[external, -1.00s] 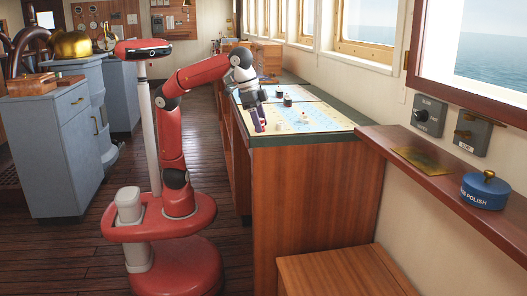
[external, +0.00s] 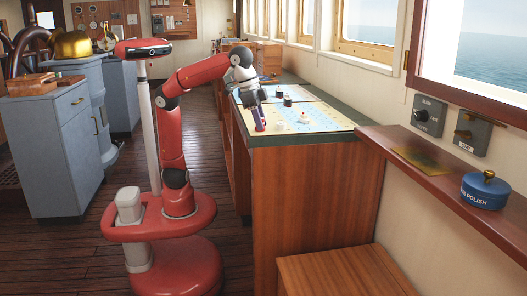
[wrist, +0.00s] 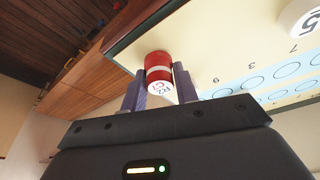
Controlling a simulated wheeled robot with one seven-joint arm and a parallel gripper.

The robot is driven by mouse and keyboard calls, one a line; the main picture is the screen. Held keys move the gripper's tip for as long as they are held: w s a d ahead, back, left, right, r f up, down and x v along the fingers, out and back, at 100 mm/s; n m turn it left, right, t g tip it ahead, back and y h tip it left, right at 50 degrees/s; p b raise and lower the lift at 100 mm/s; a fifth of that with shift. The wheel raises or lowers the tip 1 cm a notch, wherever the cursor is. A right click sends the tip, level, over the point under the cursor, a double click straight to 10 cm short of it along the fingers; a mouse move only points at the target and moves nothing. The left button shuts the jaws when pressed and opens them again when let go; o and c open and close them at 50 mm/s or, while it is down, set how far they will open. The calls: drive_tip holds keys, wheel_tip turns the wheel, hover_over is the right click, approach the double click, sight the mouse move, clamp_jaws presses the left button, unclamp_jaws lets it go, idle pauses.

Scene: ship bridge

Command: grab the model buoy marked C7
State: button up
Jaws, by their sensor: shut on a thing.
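A small red model buoy (wrist: 158,68) with a white band and a pale, marked end shows in the wrist view. The marking on that end is small and slanted, so I cannot read it surely. My gripper (wrist: 160,84) is shut on this buoy, with one purple-grey finger on each side. In the external view my gripper (external: 259,124) points down at the near left edge of the chart table (external: 330,128). The buoy is mostly hidden there by the fingers. I cannot tell whether it touches the table.
A white piece (external: 304,118) and dark pieces (external: 287,101) stand on the chart. In the wrist view a white piece (wrist: 300,17) marked 5 is at the upper right, near numbered circles. A shelf (external: 440,170) with a blue polish tin (external: 484,192) is at the right.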

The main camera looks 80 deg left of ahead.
wheel_tip(320, 180, up, 7)
drive_tip(key=shift+w+p, duration=0.1)
drive_tip(key=shift+p, duration=0.35)
drive_tip(key=shift+d+r, duration=0.15)
drive_tip(key=shift+r, duration=1.2)
